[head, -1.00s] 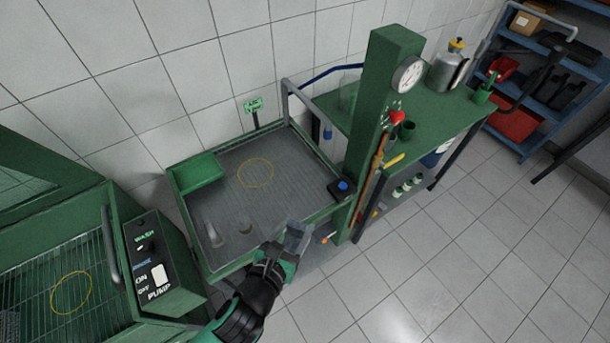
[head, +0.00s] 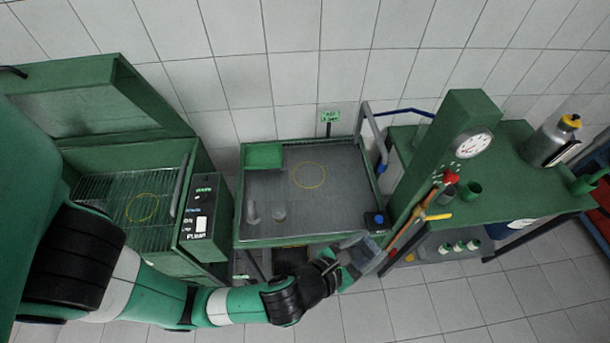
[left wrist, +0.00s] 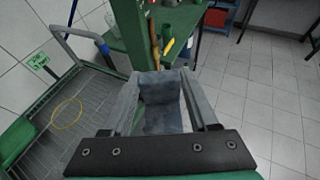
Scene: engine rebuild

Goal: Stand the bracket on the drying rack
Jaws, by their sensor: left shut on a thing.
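My left gripper (head: 352,256) is shut on a grey-blue bracket (head: 369,254), in the air just in front of the tray bench's front right corner. In the left wrist view the bracket (left wrist: 162,100) sits between the two fingers of the gripper (left wrist: 161,95). The task's drying rack is not clearly marked. A flat ribbed grey surface (head: 340,205) with a yellow ring lies in the green-framed bench. A wire grid (head: 110,200) with another yellow ring lies inside the open green washer at left. My right gripper is not in view.
The ribbed surface carries a green bin (head: 264,156), two small grey parts at its front left and a dark block with a blue knob (head: 376,220). A green post with a gauge (head: 473,145) stands right of it. A small green sign (head: 330,116) stands behind.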

